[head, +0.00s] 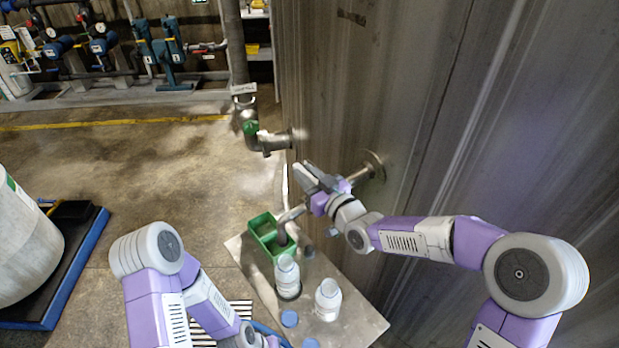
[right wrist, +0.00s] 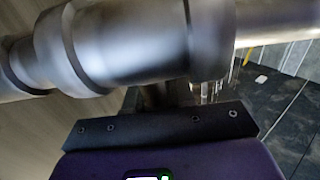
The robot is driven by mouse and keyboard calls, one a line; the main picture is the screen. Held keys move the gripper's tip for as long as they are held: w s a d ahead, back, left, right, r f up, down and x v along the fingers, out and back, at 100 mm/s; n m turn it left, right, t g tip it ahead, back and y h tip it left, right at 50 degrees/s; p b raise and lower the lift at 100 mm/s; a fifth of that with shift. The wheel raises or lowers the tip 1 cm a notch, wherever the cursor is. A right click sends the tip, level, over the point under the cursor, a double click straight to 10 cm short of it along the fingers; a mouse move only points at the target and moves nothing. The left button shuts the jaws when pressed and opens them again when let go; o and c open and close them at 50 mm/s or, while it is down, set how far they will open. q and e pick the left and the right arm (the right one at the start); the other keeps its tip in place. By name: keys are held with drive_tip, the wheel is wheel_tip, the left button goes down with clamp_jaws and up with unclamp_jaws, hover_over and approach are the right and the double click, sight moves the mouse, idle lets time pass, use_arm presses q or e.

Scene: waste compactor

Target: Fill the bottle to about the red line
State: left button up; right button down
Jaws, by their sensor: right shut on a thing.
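A white bottle (head: 288,279) stands uncapped-looking on a metal table, just below a curved metal spout (head: 290,216). A second white bottle (head: 327,300) stands to its right. No red line or liquid level can be made out on either. My right gripper (head: 315,180) is at the tap pipe that sticks out of the metal wall, above the bottles. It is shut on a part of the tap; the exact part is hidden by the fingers. The right wrist view shows the thick metal tap body (right wrist: 140,45) close in front of the jaw. My left gripper is outside the head view.
The metal table (head: 350,325) also bears a green crate (head: 262,225) behind the bottles and blue caps (head: 289,318) in front. A tall metal wall (head: 430,130) closes off the right. Another pipe with a green valve (head: 250,127) stands behind. Open floor lies left.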

drive_tip(key=c, duration=1)
unclamp_jaws()
drive_tip(key=shift+c, duration=0.2)
drive_tip(key=shift+s, duration=0.1)
drive_tip(key=v, duration=0.7)
drive_tip(key=shift+s+d, duration=0.15)
drive_tip(key=shift+d, duration=0.05)
